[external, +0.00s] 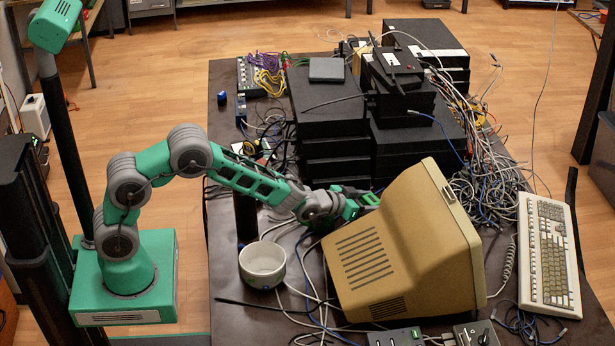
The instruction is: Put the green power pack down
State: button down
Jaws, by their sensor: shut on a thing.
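My gripper (362,197) reaches over the table from the left, behind the beige monitor. It is shut on the green power pack (371,199), of which only a small bright green part shows at the fingertips. The rest of the pack is hidden by the fingers. The pack is close to the monitor's back edge and in front of the stacked black boxes. I cannot tell how high it is above the table or whether it touches anything.
The beige monitor (400,255) stands close to my gripper. Black boxes (333,115) are stacked behind, with tangled cables (490,180) at right. A white bowl (263,265) and a dark cylinder (246,215) stand at left. A keyboard (548,255) lies at right. The front left table is fairly clear.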

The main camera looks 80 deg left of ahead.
jog(key=shift+r, duration=0.15)
jog(key=shift+c, duration=2.2)
grip_release()
jog(key=shift+f, duration=0.2)
jog(key=shift+r, duration=0.15)
jog(key=shift+s+d+r, duration=0.1)
jog(key=shift+s+r, duration=0.05)
jog(key=v, duration=1.1)
jog(key=shift+s+d+b, duration=0.15)
jog(key=shift+s+b, duration=0.15)
